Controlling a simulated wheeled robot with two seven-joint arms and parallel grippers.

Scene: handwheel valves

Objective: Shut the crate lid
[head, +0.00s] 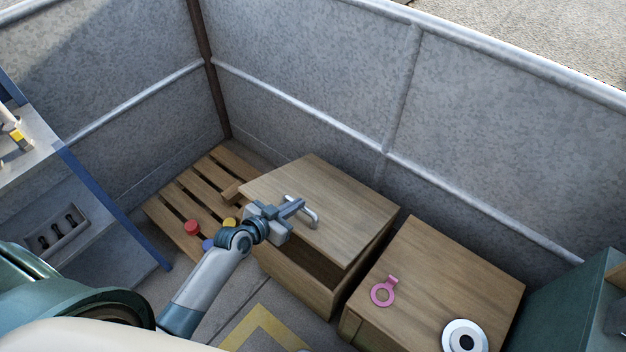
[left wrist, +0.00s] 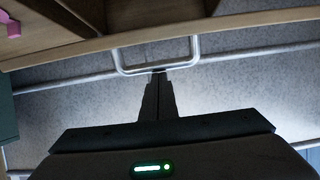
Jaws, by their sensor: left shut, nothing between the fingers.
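The wooden crate (head: 290,282) stands on the floor in the middle of the head view. Its plank-coloured lid (head: 345,195) is raised at an angle, with a dark gap showing between lid and crate at the front right. A silver bar handle (head: 313,218) is on the lid; it also shows in the left wrist view (left wrist: 188,60). My left gripper (head: 298,205) is shut and empty, over the lid beside the handle. In the left wrist view its fingertips (left wrist: 158,73) are at the handle's bar; I cannot tell whether they touch. My right gripper is not in view.
A slatted pallet (head: 181,201) with red, yellow and blue round pieces lies left of the crate. A wooden box (head: 448,268) at the right bears a pink ring (head: 376,293) and a white disc (head: 462,328). Grey metal walls (head: 310,60) close off the back.

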